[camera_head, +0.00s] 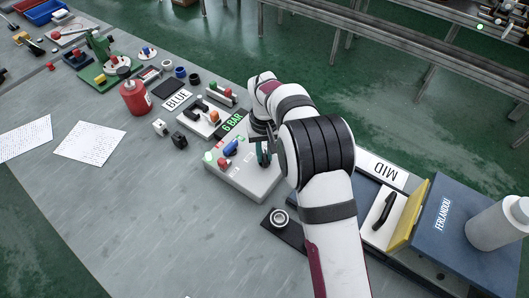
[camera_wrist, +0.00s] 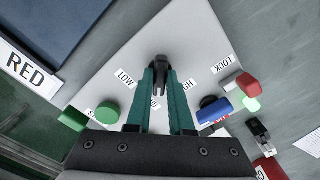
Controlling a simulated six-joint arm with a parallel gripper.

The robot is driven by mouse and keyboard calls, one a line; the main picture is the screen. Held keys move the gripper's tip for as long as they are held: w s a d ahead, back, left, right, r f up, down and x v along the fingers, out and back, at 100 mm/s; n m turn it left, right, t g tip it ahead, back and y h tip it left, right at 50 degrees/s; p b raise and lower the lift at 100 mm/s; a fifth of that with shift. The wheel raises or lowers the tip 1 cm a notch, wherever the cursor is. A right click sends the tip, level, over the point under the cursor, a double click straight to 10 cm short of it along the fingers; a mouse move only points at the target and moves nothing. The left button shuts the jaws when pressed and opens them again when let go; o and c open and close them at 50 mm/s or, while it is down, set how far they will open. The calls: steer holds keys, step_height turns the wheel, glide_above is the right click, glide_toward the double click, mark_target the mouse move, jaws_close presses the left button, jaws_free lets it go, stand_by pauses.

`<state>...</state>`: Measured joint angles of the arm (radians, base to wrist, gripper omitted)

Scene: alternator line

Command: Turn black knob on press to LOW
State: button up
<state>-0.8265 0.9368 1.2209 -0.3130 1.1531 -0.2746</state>
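The press control box is a light grey panel, seen in the wrist view (camera_wrist: 190,35) and in the head view (camera_head: 243,188). A black knob (camera_wrist: 158,66) sits on it, between the LOW label (camera_wrist: 125,77) on the left and the partly covered HIGH label (camera_wrist: 187,85) on the right. A MID label shows partly between the fingers. The knob's narrow part seems to point toward MID, but the fingers hide much of it. My gripper (camera_wrist: 159,76) has teal fingers on both sides of the knob, seemingly shut on it. My gripper also shows in the head view (camera_head: 263,153).
A green button (camera_wrist: 108,112) lies left of the fingers. A blue and red lever (camera_wrist: 215,110), a green lamp (camera_wrist: 253,104) and a LOCK label (camera_wrist: 223,62) lie right. A black pad with a metal ring (camera_head: 279,218) is near the box.

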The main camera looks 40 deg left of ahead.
steer(key=shift+m, duration=0.3)
jaws_close()
steer(key=m, duration=0.4)
steer(key=shift+m, duration=2.2)
steer(key=o, duration=0.8)
jaws_free()
steer(key=shift+r, duration=0.1)
